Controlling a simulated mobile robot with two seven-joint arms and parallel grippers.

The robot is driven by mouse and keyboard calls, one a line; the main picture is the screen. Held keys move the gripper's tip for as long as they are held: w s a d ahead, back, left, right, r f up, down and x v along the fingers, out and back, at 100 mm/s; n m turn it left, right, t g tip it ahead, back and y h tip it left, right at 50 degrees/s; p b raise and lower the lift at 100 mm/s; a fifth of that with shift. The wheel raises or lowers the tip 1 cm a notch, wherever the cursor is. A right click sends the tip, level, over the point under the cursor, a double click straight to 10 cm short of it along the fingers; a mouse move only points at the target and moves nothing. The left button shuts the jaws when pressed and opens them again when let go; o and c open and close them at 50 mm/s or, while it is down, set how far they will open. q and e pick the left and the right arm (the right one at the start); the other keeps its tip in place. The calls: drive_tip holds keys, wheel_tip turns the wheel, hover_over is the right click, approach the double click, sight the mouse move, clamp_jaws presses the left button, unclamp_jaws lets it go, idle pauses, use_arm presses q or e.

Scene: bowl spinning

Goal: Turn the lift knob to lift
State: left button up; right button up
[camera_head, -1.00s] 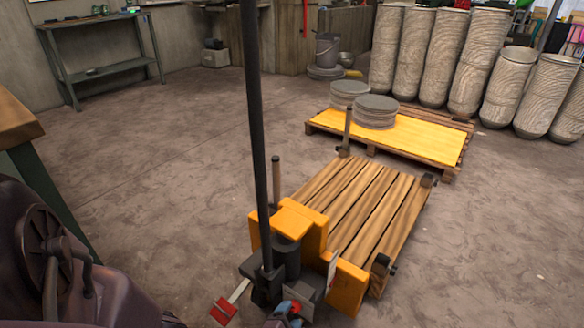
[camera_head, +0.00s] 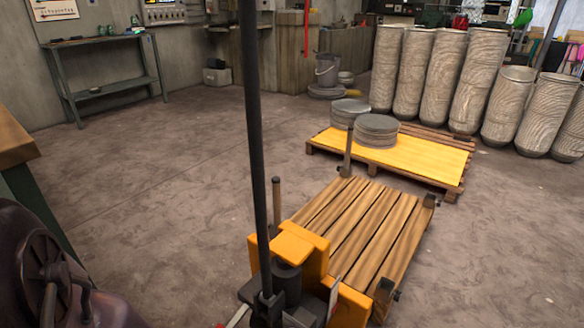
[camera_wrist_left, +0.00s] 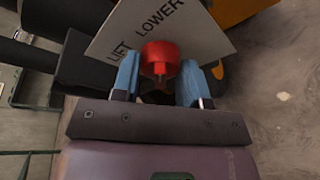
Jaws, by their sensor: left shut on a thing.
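The red lift knob (camera_wrist_left: 160,60) shows in the left wrist view, in front of a grey plate (camera_wrist_left: 195,30) marked LIFT and LOWER. The LIFT word is left of the knob and LOWER is above it. My left gripper (camera_wrist_left: 160,78) has its two blue fingers on either side of the knob and is shut on it. In the head view the orange pallet jack (camera_head: 295,245) stands low in the middle with a tall dark pole; the knob and my left gripper are out of this view. My right gripper is not in view.
A wooden slatted pallet (camera_head: 365,225) sits behind the jack. Beyond it is a pallet with a yellow sheet (camera_head: 415,155) and stacks of grey discs (camera_head: 376,130). Tall rough columns (camera_head: 445,75) stand at the back right. Open floor (camera_head: 150,200) lies left of the jack.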

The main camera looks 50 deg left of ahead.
use_arm(q)
drive_tip(key=shift+s+a+n+t+h, duration=0.2)
drive_tip(key=shift+n+h, duration=0.9)
drive_tip(key=shift+n, duration=1.15)
drive_tip(key=shift+w+a+n+t+h, duration=0.15)
drive_tip(key=shift+n+t+h, duration=0.2)
drive_tip(key=shift+n+h, duration=1.3)
drive_tip(key=shift+s+a+n+t+h, duration=0.1)
drive_tip(key=shift+n+t+h, duration=0.3)
drive_tip(key=shift+n, duration=2.4)
drive_tip(key=o, duration=0.9)
